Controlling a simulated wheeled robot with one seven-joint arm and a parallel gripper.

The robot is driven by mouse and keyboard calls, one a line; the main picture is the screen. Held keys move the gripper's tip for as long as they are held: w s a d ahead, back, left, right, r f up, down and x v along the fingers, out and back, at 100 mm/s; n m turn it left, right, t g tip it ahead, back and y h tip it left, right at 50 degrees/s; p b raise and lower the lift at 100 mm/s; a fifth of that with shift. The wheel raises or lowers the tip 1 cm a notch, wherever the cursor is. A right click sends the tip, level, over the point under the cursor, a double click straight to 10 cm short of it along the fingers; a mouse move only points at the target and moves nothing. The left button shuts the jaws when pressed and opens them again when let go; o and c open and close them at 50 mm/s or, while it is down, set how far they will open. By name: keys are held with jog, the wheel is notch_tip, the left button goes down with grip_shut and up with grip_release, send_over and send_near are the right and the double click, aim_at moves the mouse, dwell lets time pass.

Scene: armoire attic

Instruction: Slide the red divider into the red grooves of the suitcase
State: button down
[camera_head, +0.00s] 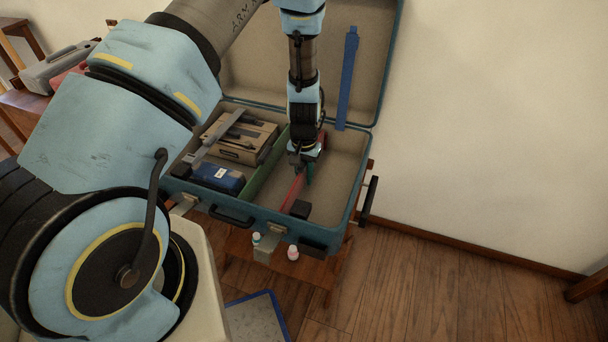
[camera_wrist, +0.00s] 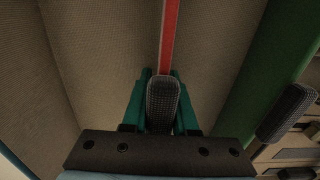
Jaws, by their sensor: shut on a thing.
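The open teal suitcase (camera_head: 345,210) lies with its lid raised at the back. My gripper (camera_head: 308,172) points down inside its right-hand section. The thin red divider (camera_head: 291,192) stands on edge there, running from the gripper towards the front wall. In the wrist view the teal fingers (camera_wrist: 160,104) are shut on a dark textured grip (camera_wrist: 162,98) in line with the divider's red top edge (camera_wrist: 169,35). The red grooves cannot be made out, so I cannot tell whether the divider sits in them.
A green divider (camera_head: 266,166) stands to the left, also in the wrist view (camera_wrist: 252,75). Left of it are a tan box (camera_head: 240,152) and a blue box (camera_head: 218,177). A blue strip (camera_head: 348,80) leans on the lid. The suitcase floor right of the gripper is clear.

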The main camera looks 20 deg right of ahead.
jog(key=shift+f, duration=0.5)
jog(key=c, duration=0.6)
grip_release()
jog(key=shift+r, duration=0.1)
notch_tip(320, 180, up, 10)
jog(key=shift+b, duration=0.35)
jog(key=shift+r, duration=0.4)
